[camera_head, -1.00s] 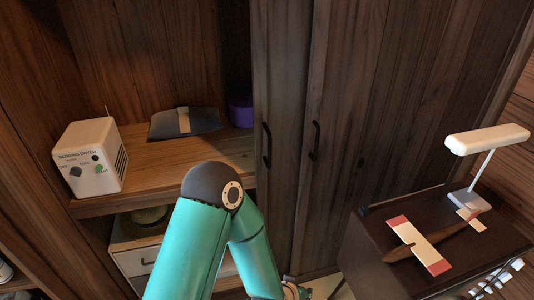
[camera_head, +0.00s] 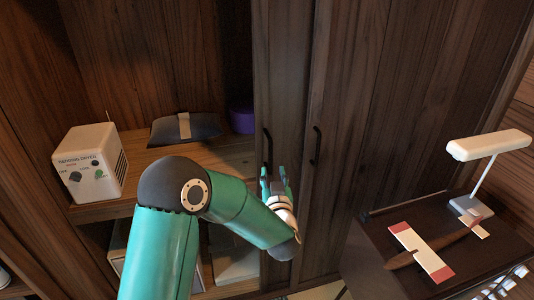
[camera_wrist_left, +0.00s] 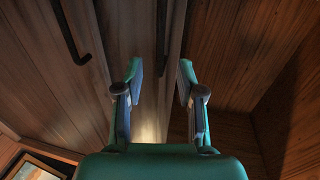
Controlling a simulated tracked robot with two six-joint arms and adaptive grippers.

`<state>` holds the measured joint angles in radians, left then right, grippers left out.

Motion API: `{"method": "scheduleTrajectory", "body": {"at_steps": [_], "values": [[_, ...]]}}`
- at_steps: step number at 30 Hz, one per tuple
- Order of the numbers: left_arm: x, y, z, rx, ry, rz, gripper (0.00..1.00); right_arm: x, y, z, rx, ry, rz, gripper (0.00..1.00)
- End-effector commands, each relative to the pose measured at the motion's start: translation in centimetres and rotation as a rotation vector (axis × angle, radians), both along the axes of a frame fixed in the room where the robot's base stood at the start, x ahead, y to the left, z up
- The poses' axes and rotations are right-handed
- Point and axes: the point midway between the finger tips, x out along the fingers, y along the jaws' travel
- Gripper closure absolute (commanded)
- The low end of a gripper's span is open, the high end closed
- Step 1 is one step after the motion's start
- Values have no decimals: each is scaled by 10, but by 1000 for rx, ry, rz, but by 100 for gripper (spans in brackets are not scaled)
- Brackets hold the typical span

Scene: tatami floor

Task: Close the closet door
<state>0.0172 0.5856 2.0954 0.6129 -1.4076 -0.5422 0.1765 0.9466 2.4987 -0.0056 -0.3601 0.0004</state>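The closet door (camera_head: 283,70) is a dark wood sliding-type panel with a black bar handle (camera_head: 267,145). It stands beside a second panel (camera_head: 345,110) with its own handle (camera_head: 316,145). The closet's left part is open, showing a shelf (camera_head: 150,160). My left gripper (camera_head: 273,172) is raised just below the near door's handle, fingers pointing up. In the left wrist view its two fingers (camera_wrist_left: 162,85) are apart with nothing between the tips. A dark vertical bar, apparently the handle, shows beyond them; contact cannot be told. My right gripper is not in view.
A white box-shaped device (camera_head: 90,163), a dark cushion-like item (camera_head: 184,129) and a purple object (camera_head: 242,120) are on the shelf. At right, a dark cabinet (camera_head: 375,275) holds a model plane (camera_head: 425,250) and a white lamp (camera_head: 488,145).

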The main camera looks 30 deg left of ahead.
Motion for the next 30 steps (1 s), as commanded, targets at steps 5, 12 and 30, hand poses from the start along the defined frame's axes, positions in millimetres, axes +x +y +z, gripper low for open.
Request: {"method": "scheduleTrajectory", "body": {"at_steps": [5,12,30], "values": [[31,25,1,-1,1,2,62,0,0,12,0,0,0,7],[59,47,0,-1,1,1,62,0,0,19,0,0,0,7],[69,54,-1,-1,1,-1,83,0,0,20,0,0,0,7]]}}
